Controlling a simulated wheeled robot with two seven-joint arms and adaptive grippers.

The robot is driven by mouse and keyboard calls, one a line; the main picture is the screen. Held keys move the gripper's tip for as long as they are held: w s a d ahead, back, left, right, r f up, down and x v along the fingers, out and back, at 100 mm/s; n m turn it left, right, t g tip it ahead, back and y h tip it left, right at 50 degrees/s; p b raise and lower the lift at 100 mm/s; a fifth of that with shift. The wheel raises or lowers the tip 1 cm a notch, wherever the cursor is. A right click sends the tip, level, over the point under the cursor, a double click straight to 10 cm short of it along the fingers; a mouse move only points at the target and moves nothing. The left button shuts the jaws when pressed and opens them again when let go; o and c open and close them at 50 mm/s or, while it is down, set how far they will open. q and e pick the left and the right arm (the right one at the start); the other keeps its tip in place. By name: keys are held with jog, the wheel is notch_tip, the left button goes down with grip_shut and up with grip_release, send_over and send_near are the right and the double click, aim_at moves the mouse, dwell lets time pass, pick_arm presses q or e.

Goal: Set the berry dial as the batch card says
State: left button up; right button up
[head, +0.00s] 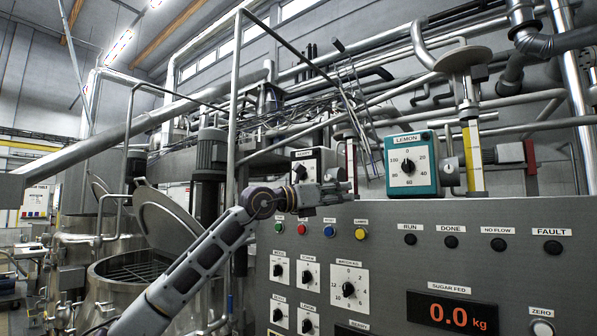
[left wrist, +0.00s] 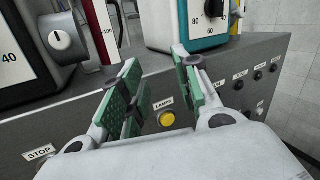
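A dark dial box with a white face (head: 307,166) stands on the panel top in the head view, partly hidden by my left gripper. Its label is too small to read surely, so I cannot confirm it is the berry dial. My left gripper (head: 338,190) is in front of the panel's top edge. In the left wrist view its green-padded fingers (left wrist: 158,88) are apart with nothing between them. My right gripper is out of view. I see no readable batch card.
A teal LEMON dial box (head: 428,178) stands to the right on the grey panel (head: 385,255); it also shows in the wrist view (left wrist: 160,25). Buttons, including a yellow one (left wrist: 167,118), and small knobs (head: 348,289) cover the panel. The SUGAR FED display (head: 452,312) reads 0.0 kg.

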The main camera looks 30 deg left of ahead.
pick_arm(q)
jog(key=s+a+r+n+t+y, duration=0.1)
jog(key=s+a+r+n+y, duration=0.1)
jog(key=a, duration=0.7)
jog(key=s+a+r+n+y, duration=0.1)
jog(key=s+a+r+y, duration=0.3)
jog(key=a, duration=0.5)
notch_tip(320, 180, up, 3)
jog(key=y, duration=0.3)
jog(key=shift+a+f+n+t, duration=0.2)
jog(key=shift+a+n+t, duration=0.1)
jog(key=shift+n+t, duration=0.1)
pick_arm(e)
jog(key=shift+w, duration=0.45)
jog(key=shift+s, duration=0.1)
pick_arm(q)
jog(key=w+d+p, duration=0.1)
jog(key=w+p, duration=0.3)
jog(key=w, duration=0.9)
jog(key=shift+w, duration=0.3)
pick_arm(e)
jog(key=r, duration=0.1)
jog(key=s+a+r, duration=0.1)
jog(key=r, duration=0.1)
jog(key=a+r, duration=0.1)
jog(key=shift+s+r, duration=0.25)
pick_arm(q)
jog(key=shift+d, duration=0.1)
